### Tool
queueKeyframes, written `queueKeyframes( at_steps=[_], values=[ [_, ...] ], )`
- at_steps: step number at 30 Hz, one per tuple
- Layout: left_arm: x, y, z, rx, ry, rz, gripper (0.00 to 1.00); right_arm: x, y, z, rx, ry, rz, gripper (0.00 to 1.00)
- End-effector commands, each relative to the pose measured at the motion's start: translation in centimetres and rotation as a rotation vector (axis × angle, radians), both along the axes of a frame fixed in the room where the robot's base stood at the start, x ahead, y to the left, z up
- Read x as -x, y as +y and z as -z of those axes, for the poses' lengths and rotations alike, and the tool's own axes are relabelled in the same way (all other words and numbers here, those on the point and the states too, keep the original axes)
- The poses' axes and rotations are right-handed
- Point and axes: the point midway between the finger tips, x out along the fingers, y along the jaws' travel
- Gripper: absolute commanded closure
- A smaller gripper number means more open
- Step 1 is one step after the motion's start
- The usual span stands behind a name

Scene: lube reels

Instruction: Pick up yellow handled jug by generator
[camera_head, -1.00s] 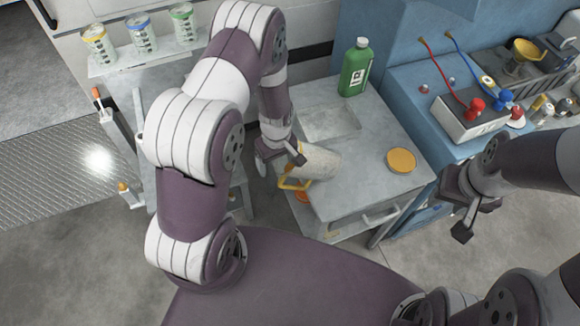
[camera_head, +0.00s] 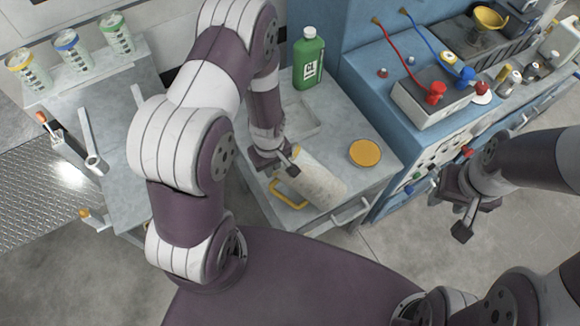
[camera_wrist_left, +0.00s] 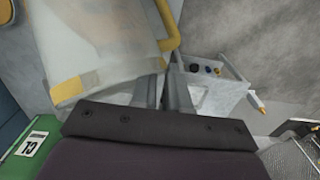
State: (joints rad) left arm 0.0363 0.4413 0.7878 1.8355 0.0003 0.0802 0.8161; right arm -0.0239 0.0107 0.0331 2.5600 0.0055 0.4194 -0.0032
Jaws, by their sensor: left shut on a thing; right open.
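The pale, cloudy jug (camera_head: 322,182) with a yellow handle (camera_head: 290,194) is tilted in the head view, over the front of the grey cart top. I cannot tell whether it touches the cart. My left gripper (camera_head: 284,165) is shut on the jug at its upper left end. In the left wrist view the jug (camera_wrist_left: 100,40) fills the upper left, with its yellow handle (camera_wrist_left: 170,25) at its right side and the finger bars close below. My right gripper (camera_head: 462,215) is open and empty at the right, over the floor.
The grey cart (camera_head: 255,190) holds a green bottle (camera_head: 309,58), a shallow tray (camera_head: 300,118) and a yellow round lid (camera_head: 365,153). A blue bench (camera_head: 375,85) with a box of red and blue fittings (camera_head: 432,98) stands right. Several labelled cans (camera_head: 72,52) stand on a shelf at upper left.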

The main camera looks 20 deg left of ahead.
Motion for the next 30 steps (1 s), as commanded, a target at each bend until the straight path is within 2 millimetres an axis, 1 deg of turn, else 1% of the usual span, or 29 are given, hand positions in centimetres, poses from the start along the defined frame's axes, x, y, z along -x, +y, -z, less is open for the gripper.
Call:
queueKeyframes(
  at_steps=[24,28,30],
  values=[
    [-0.2,0.0,-0.2,0.000,-0.006,-0.001,1.00,0.0,0.0,0.0,0.000,0.000,0.001,0.57],
    [-0.3,0.0,-0.8,0.000,-0.007,-0.001,1.00,0.0,0.0,0.3,0.000,0.000,0.001,0.57],
    [-0.3,0.0,-1.6,-0.001,-0.008,-0.001,1.00,0.0,0.0,0.5,0.000,0.000,0.001,0.57]
  ],
)
